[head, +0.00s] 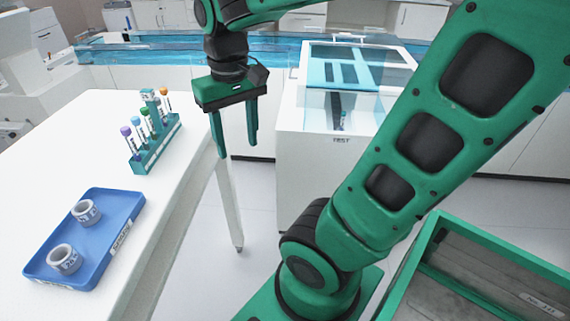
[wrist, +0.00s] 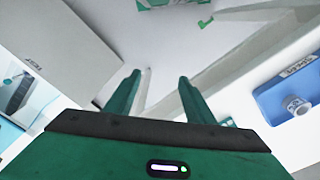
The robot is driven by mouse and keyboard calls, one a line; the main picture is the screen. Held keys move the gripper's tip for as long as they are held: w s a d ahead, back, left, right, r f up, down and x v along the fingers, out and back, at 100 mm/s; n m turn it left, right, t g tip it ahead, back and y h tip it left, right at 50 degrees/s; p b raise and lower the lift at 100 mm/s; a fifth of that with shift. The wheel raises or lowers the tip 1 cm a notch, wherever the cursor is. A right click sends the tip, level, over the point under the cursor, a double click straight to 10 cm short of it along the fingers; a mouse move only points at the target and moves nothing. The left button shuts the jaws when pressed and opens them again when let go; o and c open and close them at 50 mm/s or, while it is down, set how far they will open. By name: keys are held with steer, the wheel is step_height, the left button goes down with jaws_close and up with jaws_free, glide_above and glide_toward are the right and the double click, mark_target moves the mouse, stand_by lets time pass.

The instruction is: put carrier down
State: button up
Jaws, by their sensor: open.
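The carrier (head: 158,146) is a teal rack with several tubes with purple, blue, green and orange caps. In the head view it stands upright on the white table (head: 70,140), near the table's right edge. My gripper (head: 236,148) is open and empty, pointing down to the right of the table, apart from the carrier. Its two green fingers also show spread in the wrist view (wrist: 158,78), with nothing between them.
A blue tray (head: 118,204) with two grey ring-like pieces lies on the table's near part. A white machine (head: 325,155) labelled TEST, with a clear lid and a tube inside, stands behind my gripper. A green-rimmed bin (head: 500,250) is at the lower right. Floor shows between table and machine.

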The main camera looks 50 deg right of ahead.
steer(key=s+d+f+m, duration=0.1)
steer(key=s+d+f, duration=0.2)
steer(key=s, duration=0.2)
steer(key=s+d+f+m, duration=0.2)
steer(key=s+d, duration=0.1)
steer(key=s, duration=0.2)
steer(key=shift+s+f, duration=0.3)
steer(key=shift+f, duration=0.1)
